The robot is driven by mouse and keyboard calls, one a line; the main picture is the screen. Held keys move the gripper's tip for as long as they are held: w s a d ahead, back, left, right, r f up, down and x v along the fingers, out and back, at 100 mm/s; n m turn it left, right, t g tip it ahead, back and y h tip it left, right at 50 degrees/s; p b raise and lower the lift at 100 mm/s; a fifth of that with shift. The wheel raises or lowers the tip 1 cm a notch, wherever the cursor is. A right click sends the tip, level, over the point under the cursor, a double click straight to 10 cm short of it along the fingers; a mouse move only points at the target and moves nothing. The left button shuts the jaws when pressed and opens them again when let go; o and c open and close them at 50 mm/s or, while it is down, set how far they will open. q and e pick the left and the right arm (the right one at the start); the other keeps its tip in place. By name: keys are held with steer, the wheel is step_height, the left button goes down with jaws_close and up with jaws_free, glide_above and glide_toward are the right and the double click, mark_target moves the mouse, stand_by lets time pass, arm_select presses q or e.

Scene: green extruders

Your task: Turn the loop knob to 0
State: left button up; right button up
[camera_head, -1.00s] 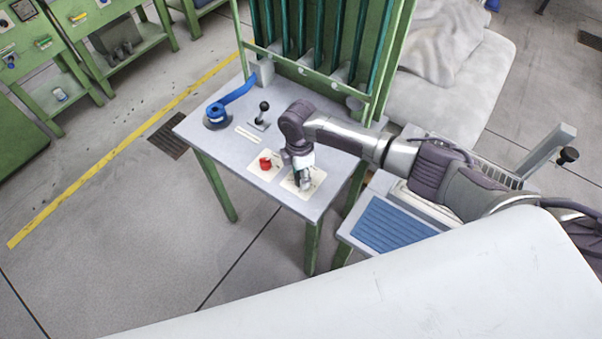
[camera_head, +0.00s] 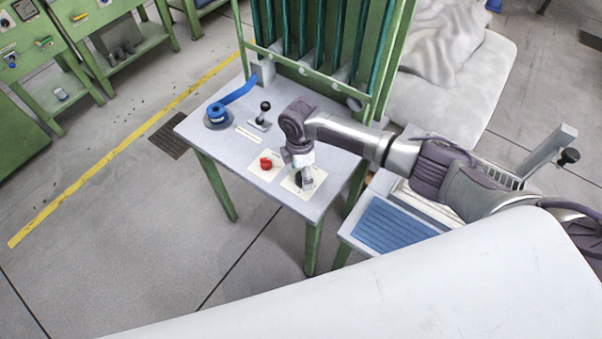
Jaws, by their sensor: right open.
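A small dark knob (camera_head: 299,179) sits on a cream plate (camera_head: 314,184) near the front right of the grey table (camera_head: 215,135). I take it for the loop knob; its setting and markings are too small to read. My right gripper (camera_head: 304,182) points down over this plate, at the knob. It is open, and its fingers partly hide the knob. I cannot tell whether they touch it. My left gripper is not in view.
A red knob (camera_head: 266,163) on its own plate is just left of my right gripper. A black-topped lever (camera_head: 263,114) and a blue handle (camera_head: 231,100) stand farther back. A green frame (camera_head: 329,77) rises behind the table. A blue panel (camera_head: 388,226) lies to the right.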

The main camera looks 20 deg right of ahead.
mark_target(300, 174)
step_height(300, 174, up, 11)
steer(key=shift+w+r, duration=0.2)
steer(key=shift+w, duration=0.2)
steer(key=shift+a+f, duration=0.1)
stand_by(0.3)
